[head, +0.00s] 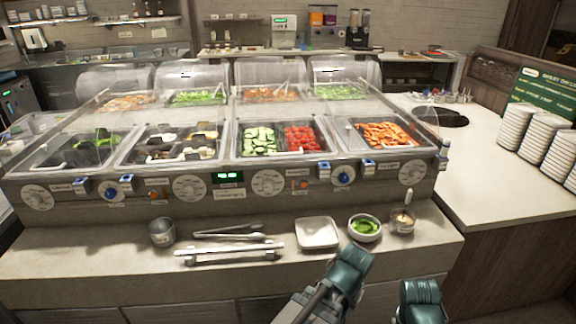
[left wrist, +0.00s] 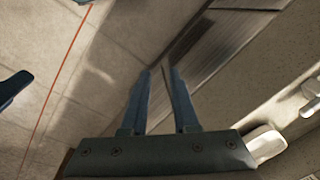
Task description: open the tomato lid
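Red diced tomatoes (head: 302,138) lie in the front row, in the right half of a shared well beside sliced cucumber (head: 259,140). I cannot make out for sure a clear lid over them; a pale handle-like piece shows near the well's front edge. My left gripper shows in the head view as a teal wrist (head: 347,268), low in front of the counter and well short of the tomato well. In the left wrist view its fingers (left wrist: 160,73) are apart with nothing between them. My right gripper (head: 420,296) is at the bottom edge; its fingers are hidden.
Several clear covers (head: 260,70) stand raised at the back row. On the front ledge are a metal cup (head: 162,232), tongs (head: 228,235), a square white dish (head: 317,233), a green-filled bowl (head: 364,228) and a small pot (head: 402,221). Plate stacks (head: 515,128) stand right.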

